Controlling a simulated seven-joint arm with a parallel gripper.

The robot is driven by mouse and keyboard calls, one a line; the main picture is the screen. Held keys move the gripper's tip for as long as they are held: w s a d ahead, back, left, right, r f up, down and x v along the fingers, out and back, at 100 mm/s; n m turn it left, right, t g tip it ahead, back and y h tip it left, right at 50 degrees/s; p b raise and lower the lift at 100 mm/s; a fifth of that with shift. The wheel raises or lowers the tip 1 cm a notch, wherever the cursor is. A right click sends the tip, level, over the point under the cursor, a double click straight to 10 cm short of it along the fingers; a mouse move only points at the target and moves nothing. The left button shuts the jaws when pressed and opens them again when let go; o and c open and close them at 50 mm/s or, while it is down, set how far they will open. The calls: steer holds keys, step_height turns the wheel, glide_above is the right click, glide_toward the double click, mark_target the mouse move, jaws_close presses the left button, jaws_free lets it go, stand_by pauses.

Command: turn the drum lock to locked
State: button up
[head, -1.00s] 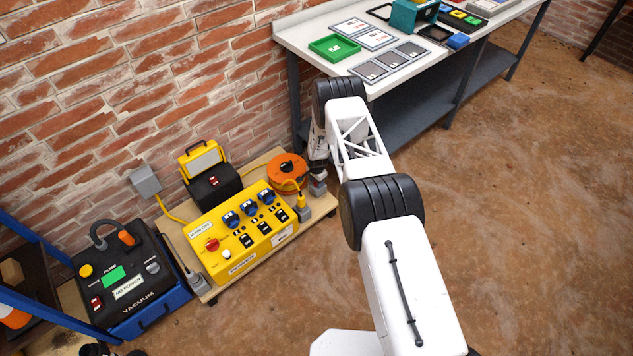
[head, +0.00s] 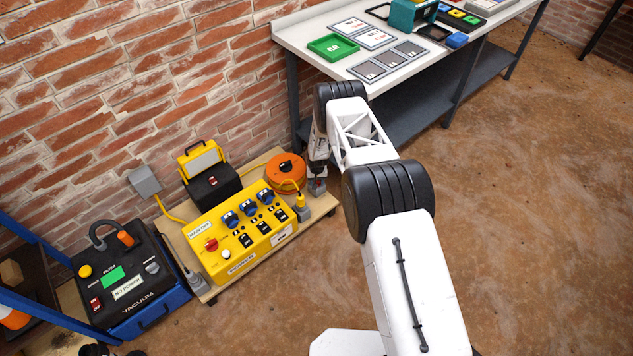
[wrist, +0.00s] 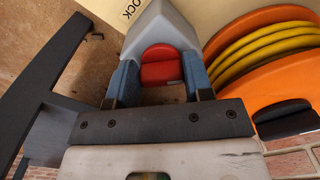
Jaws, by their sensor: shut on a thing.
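The drum lock shows in the wrist view as a red knob (wrist: 162,66) on a grey housing (wrist: 165,28), beside a label ending in "OCK" (wrist: 132,8). My gripper (wrist: 161,82) has its two blue-grey fingers on either side of the red knob and is shut on it. In the head view my gripper (head: 317,186) is low at the right end of the wooden cart, and the knob is hidden there. The orange drum (head: 286,171) with yellow cable stands just left of my gripper; it also shows in the wrist view (wrist: 270,55).
A yellow power box (head: 240,235) with blue sockets and a red switch fills the cart's front. A black case (head: 210,182) stands behind it. A vacuum (head: 125,275) is at the left. A workbench (head: 300,40) stands behind the arm. The floor at right is clear.

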steer(key=n, duration=0.3)
steer(key=shift+d+n, duration=0.15)
steer(key=shift+n, duration=0.25)
steer(key=shift+w+n, duration=0.1)
steer(key=shift+n, duration=1.6)
steer(key=o, duration=0.9)
steer(key=shift+r, duration=3.9)
